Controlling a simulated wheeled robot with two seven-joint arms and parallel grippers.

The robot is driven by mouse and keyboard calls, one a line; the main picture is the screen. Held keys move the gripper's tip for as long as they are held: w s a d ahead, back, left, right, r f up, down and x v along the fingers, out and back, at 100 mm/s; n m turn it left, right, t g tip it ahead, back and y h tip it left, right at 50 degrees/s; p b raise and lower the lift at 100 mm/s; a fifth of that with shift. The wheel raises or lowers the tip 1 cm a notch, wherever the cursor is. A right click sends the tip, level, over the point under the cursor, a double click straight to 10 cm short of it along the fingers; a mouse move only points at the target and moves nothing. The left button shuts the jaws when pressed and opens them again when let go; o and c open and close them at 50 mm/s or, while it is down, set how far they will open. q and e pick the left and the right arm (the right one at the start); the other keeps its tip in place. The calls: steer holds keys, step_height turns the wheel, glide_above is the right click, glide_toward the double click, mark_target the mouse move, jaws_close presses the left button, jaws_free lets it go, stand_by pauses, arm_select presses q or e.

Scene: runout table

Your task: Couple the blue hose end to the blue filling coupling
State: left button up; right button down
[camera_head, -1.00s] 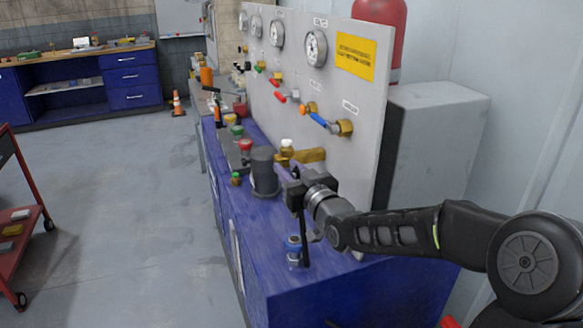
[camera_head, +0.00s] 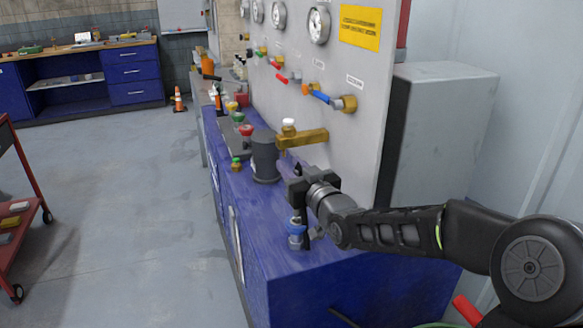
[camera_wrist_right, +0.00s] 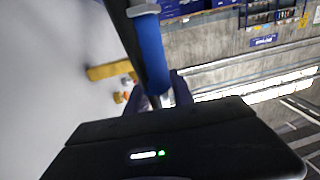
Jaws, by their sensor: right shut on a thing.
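The blue filling coupling (camera_head: 297,230) stands upright near the front edge of the blue runout table, its blue ring above a grey body. My right gripper (camera_head: 299,195) is just above it in the head view. In the right wrist view the blue hose end (camera_wrist_right: 151,55), a blue sleeve with a grey collar, runs down between the fingers of my right gripper (camera_wrist_right: 158,96), which is shut on it. The gripper hides most of the hose end in the head view. I cannot tell whether hose end and coupling touch. My left gripper is out of view.
A red cart (camera_head: 20,200) is far left; the floor between is clear.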

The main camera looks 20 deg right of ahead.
steer(key=shift+f+b, duration=0.1)
steer(key=shift+b, duration=1.05)
stand_by(1.8)
steer(key=shift+f+b, duration=2.5)
steer(key=shift+b, duration=0.15)
steer(key=c, duration=1)
jaws_free()
steer(key=shift+s, duration=0.1)
steer(key=shift+s+d, duration=0.15)
steer(key=shift+s, duration=3.65)
